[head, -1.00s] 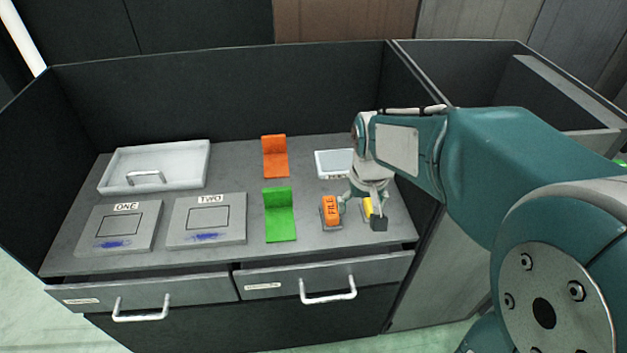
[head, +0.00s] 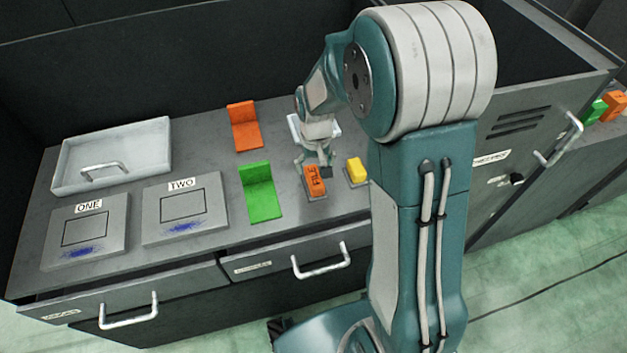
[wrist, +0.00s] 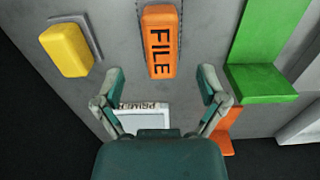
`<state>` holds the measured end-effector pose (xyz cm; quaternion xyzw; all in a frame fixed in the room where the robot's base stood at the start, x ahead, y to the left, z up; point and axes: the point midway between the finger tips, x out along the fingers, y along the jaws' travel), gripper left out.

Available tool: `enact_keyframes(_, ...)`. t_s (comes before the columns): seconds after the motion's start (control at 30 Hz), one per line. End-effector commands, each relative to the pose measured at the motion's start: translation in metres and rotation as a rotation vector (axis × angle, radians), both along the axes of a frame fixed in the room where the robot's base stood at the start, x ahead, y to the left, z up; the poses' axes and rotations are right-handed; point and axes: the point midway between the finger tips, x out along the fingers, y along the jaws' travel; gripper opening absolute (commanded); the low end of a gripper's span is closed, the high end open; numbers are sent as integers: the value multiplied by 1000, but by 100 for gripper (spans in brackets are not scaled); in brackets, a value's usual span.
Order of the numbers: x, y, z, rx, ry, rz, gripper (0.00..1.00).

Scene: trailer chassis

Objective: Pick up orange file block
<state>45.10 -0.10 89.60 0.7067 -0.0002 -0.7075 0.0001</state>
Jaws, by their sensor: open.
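The orange file block (head: 315,180) lies on a dark base on the grey worktop, near its front edge and right of the green L-shaped holder. In the wrist view the block (wrist: 160,42), marked FILE, shows beyond my fingertips, about midway between them. My gripper (head: 315,165) is above the worktop just behind the block. In the wrist view my gripper (wrist: 160,84) is open with its fingers spread and nothing between them.
A yellow block (head: 356,170) stands close right of the file block. The green holder (head: 260,192) and orange holder (head: 244,126) are to the left. A white tray (wrist: 150,118) labelled PRIMER lies under my gripper. Plates ONE (head: 88,232) and TWO (head: 185,208) are farther left.

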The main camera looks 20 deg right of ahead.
Motion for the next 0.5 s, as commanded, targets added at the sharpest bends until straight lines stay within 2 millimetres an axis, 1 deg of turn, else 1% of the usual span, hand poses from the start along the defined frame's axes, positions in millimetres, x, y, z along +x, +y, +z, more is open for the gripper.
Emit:
enact_keyframes(0.13,2,0,-15,0,3,0,91)
enact_keyframes(0.33,5,1,-46,0,3,0,91)
enact_keyframes(0.4,5,1,-51,0,2,0,91)
enact_keyframes(0.5,5,1,-54,0,0,0,91)
